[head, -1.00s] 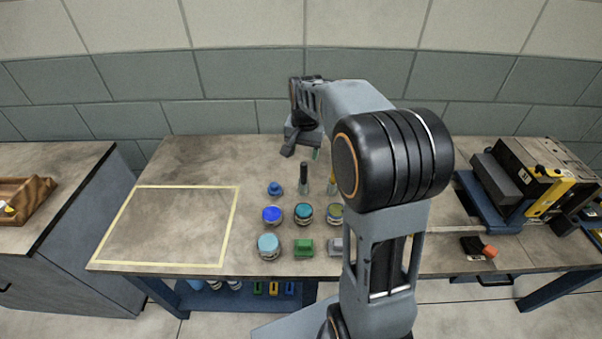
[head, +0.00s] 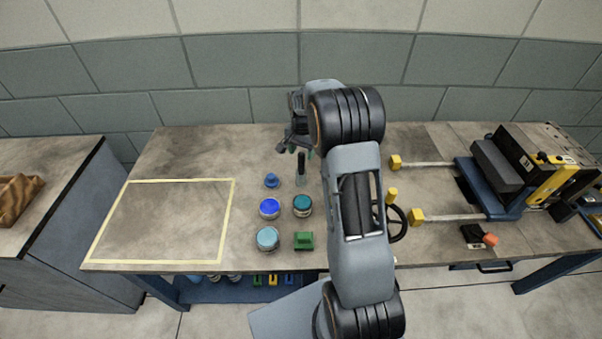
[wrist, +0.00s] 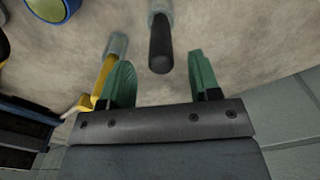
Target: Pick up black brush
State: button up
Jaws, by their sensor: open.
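The black brush (head: 302,163) stands on the bench, its black handle pointing up from a grey lower part. In the wrist view the black handle (wrist: 160,50) shows just beyond the fingertips, between their lines. My gripper (wrist: 163,75) is open, with green fingers apart and nothing between them. In the head view my gripper (head: 296,149) is just behind the brush, toward the wall. A yellow-handled brush (wrist: 104,78) is close by the left finger in the wrist view.
Paint jars (head: 270,208), a blue knob-like item (head: 272,180) and a green block (head: 304,241) stand in front of the brush. A yellow-taped area (head: 232,210) at left is clear. A vise with a black handwheel (head: 399,222) is at right.

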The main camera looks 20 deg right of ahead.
aim_at(301, 161)
jog(key=shift+w+f+p, duration=0.1)
jog(key=shift+f+p, duration=0.25)
jog(key=shift+f, duration=2.25)
jog(key=c, duration=1)
